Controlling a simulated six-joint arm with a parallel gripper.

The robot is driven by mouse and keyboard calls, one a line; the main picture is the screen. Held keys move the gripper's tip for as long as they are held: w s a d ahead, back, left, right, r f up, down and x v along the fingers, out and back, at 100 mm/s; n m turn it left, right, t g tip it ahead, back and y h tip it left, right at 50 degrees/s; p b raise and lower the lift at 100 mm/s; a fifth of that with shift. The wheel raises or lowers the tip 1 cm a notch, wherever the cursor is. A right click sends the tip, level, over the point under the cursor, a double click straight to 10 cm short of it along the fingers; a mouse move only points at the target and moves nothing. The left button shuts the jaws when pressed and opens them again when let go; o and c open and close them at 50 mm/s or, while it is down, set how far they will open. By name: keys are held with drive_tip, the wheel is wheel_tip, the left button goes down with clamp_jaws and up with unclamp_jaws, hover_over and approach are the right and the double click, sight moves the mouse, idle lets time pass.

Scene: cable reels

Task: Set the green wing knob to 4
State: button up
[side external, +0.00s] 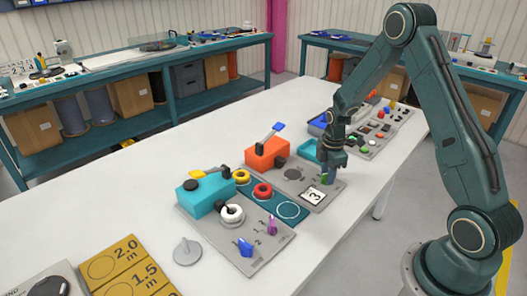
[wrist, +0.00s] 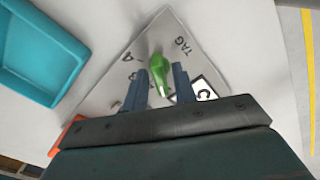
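The green wing knob (wrist: 158,68) stands on a grey plate (wrist: 190,22) in the wrist view, its wing roughly along the finger direction. My gripper (wrist: 161,72) points down at it, with one finger on each side of the knob. The fingers are apart and a gap shows beside the knob, so I see no grip on it. In the side view my gripper (side external: 329,177) is low over the plate, and only a bit of the green knob (side external: 323,178) shows beside the fingers. Dial marks around the knob are partly hidden by the fingers; I cannot read its setting.
A teal tray (side external: 308,150) is just behind. An orange box with a blue lever (side external: 268,152), a teal box (side external: 204,195) and rings stand to the left.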

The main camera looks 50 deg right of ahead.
clamp_jaws()
